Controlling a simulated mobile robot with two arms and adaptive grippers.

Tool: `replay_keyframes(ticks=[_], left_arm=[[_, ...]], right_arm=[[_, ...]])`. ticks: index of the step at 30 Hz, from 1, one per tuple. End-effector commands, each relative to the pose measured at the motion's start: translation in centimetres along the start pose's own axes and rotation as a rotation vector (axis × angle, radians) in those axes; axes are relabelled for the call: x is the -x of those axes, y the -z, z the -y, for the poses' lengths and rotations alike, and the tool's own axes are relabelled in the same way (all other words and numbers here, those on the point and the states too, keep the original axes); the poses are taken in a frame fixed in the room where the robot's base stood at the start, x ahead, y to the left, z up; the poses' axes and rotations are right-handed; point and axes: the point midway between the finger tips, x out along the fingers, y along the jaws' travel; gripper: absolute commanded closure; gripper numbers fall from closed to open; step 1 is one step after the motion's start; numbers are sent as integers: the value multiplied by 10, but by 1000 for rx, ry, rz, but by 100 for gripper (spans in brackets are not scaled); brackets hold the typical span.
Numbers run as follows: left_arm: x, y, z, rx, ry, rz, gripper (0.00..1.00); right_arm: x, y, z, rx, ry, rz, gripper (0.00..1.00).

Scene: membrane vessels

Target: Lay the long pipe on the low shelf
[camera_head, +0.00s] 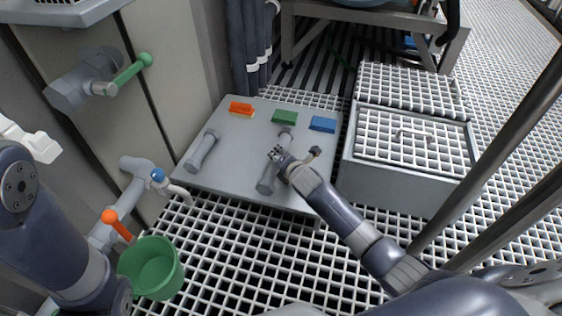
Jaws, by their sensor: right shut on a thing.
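The low shelf (232,180) is a grey flat plate over the floor grating, in the middle of the camera_head view. The long pipe (268,181) is grey with thicker ends. It runs from near the green block toward the shelf's front edge and lies over the shelf top; I cannot tell whether its whole length touches. My right gripper (281,157) reaches in from the lower right and is shut on the pipe around its middle, hiding part of it. A shorter grey pipe (203,150) lies on the left of the shelf. My left gripper is out of view; only left arm links show.
Orange (241,108), green (285,117) and blue (323,124) pieces sit along the shelf's back. A grated grey box (390,185) stands close on the right. Taps with coloured handles and a green bucket (152,268) are at the left.

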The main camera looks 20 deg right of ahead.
Motion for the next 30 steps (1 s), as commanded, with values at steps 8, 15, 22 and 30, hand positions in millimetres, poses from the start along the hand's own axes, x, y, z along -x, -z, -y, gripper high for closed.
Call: replay_keyframes(ticks=[8, 15, 22, 30], left_arm=[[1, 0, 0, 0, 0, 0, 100], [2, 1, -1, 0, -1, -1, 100], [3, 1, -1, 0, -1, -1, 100], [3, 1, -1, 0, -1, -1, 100]], right_arm=[[0, -1, -1, 0, -4, 2, 97], [-3, 2, 3, 2, -3, 2, 97], [-7, 6, 9, 1, -1, 1, 97], [-6, 8, 12, 1, 5, -3, 59]])
